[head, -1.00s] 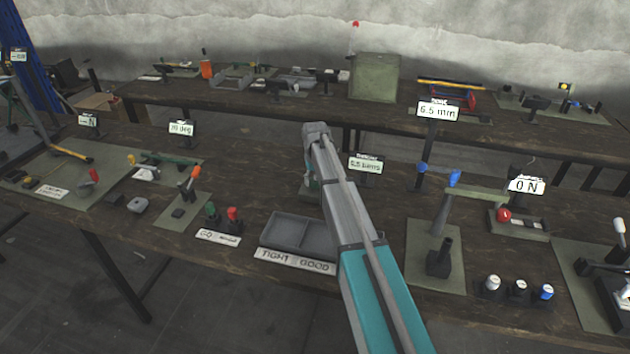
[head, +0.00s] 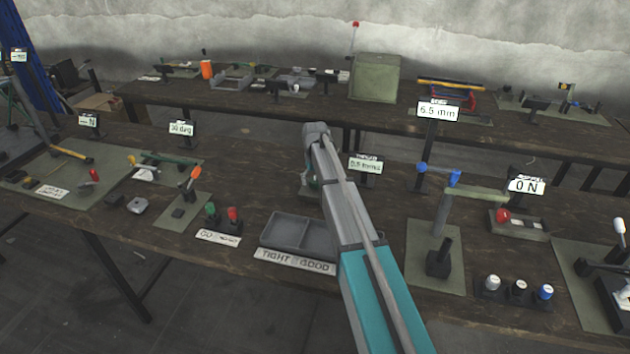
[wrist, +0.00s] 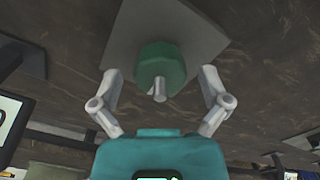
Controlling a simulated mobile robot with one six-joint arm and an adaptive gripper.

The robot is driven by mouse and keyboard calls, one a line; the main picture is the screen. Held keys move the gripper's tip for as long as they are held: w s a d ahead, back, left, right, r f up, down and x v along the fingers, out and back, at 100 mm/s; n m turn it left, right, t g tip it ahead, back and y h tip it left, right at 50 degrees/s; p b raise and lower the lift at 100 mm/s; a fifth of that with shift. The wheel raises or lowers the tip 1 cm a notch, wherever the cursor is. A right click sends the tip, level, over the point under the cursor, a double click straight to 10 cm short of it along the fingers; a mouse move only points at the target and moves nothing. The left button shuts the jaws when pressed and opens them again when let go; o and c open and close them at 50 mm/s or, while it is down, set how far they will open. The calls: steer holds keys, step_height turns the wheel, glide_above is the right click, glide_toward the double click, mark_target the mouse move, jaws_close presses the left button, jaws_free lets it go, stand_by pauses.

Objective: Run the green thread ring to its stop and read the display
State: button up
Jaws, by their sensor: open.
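The green thread ring (wrist: 160,66) shows in the wrist view as a faceted green piece on a grey plate (wrist: 190,28), with a pale pin end standing out of its middle. My gripper (wrist: 160,85) is open, with one finger on each side of the ring and a visible gap at both sides. In the head view my arm hides most of the ring; only a bit of green shows beside the arm end. The display (head: 366,164) stands on the table just right of my arm's end. It has a pale green face with a short reading that looks like 5.5 turns.
A grey two-part tray (head: 285,232) marked TIGHT and GOOD lies in front. Other presses and displays, including a 0 N display (head: 526,186) and a 6.5 mm display (head: 437,111), stand around. A levered press (head: 440,250) is at the right.

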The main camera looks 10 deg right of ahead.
mark_target(315, 180)
steer(key=shift+n, duration=0.3)
steer(key=shift+n, duration=1.7)
steer(key=n, duration=0.3)
steer(key=shift+n, duration=0.4)
steer(key=n, duration=0.3)
steer(key=shift+n, duration=0.3)
steer(key=n, duration=0.4)
steer(key=shift+r+n, duration=0.3)
steer(key=shift+n, duration=0.1)
step_height(315, 180, up, 13)
steer(key=p, duration=1.4)
steer(key=s+f+m+b, duration=0.2)
steer(key=s+m, duration=0.3)
steer(key=s, duration=0.5)
steer(key=s+f+m+b, duration=0.3)
steer(key=s+m+b, duration=0.1)
steer(key=s, duration=0.6)
steer(key=s+f+m+b, duration=0.3)
steer(key=s+m, duration=0.4)
steer(key=s, duration=0.3)
steer(key=shift+s+a+f, duration=0.2)
steer(key=shift+s+f, duration=0.05)
